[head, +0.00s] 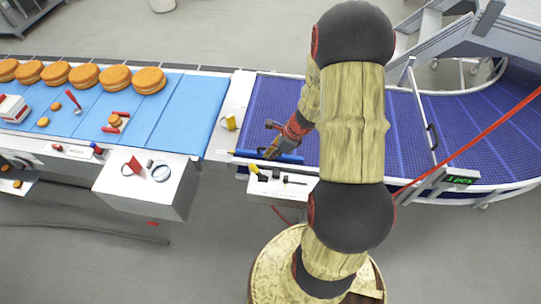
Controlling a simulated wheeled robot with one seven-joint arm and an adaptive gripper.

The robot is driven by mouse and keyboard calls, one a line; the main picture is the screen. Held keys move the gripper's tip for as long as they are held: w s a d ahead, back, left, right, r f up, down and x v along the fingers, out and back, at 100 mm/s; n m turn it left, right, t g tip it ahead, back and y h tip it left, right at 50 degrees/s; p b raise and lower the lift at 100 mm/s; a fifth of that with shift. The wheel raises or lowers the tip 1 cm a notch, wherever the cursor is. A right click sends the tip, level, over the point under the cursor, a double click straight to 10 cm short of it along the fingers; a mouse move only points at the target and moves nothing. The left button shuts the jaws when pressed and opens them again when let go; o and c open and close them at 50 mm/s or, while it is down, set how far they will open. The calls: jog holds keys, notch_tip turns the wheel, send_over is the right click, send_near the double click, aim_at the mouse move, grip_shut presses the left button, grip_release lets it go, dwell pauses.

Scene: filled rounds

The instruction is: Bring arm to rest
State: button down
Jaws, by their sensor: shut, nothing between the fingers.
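My arm (352,115) rises in the middle of the head view, with wood-patterned links and black joints. It bends over at the top, and its far end comes down behind the upright link. My gripper (270,152) shows to the left of that link, small and partly hidden, at the near edge of the dark blue conveyor. It looks shut, with nothing seen in it. A blue bar (290,159) lies just by its tips; I cannot tell whether they touch.
A light blue belt (190,113) at left carries several round filled buns (148,81). The dark blue conveyor (405,130) curves away right. A small tool shelf (283,187) and a white box (145,185) front the line. A red bar (470,143) slants at right. Grey floor is open below left.

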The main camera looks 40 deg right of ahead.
dwell(0.3)
jog(key=s+a+r+n+t+h+b, duration=0.1)
jog(key=s+a+r+n+b, duration=0.4)
jog(key=a+n+b, duration=0.5)
jog(key=s+a+r+n+h+b, duration=0.2)
jog(key=s+a+r+n+b, duration=0.4)
jog(key=n, duration=1.1)
jog(key=shift+s+a+r+n+t+b, duration=0.15)
jog(key=shift+s+a+n+t+b, duration=0.25)
jog(key=shift+s+a+b, duration=2.1)
jog(key=shift+w+d+b, duration=0.3)
jog(key=shift+w+b, duration=0.15)
jog(key=shift+w, duration=0.1)
jog(key=shift+w+d+b, duration=0.25)
jog(key=shift+w+b, duration=0.15)
jog(key=shift+w, duration=0.15)
